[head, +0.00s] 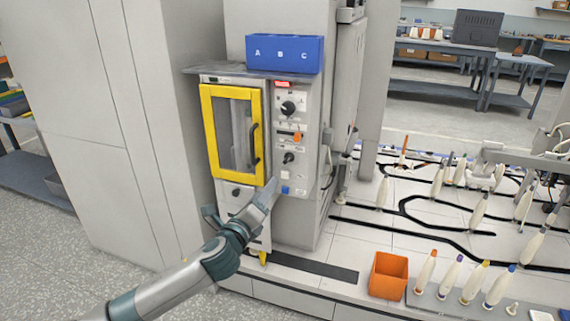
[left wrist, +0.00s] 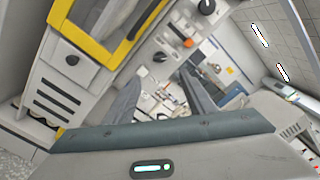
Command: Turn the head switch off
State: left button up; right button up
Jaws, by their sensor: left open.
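The control panel (head: 301,122) is on the machine's front, right of the yellow-framed door. It carries a large black knob (head: 287,108), an orange switch (head: 297,136), a smaller black knob (head: 289,158), a white button and a blue button (head: 285,190). I cannot read which one is the head switch. My left gripper (head: 269,184) is in front of the panel's lower part, beside the blue button. In the left wrist view its fingers (left wrist: 161,80) are spread with nothing between them; the orange switch (left wrist: 188,43) and smaller knob (left wrist: 160,57) show beyond them. My right gripper is out of view.
The yellow-framed door (head: 205,120) is closed, with a dark handle. A blue box marked A B C (head: 285,54) sits on top of the machine. An orange bin (head: 388,275) and several bobbins stand at the right. A tall grey cabinet (head: 115,140) stands left.

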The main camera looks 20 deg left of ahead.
aim_at(286, 160)
pick_arm(q)
jog(key=shift+w, duration=0.15)
jog(key=w, duration=1.5)
jog(key=shift+w+d, duration=0.1)
jog(key=shift+d, duration=0.15)
jog(key=shift+w, duration=1)
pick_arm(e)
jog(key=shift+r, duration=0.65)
pick_arm(q)
jog(key=c, duration=1)
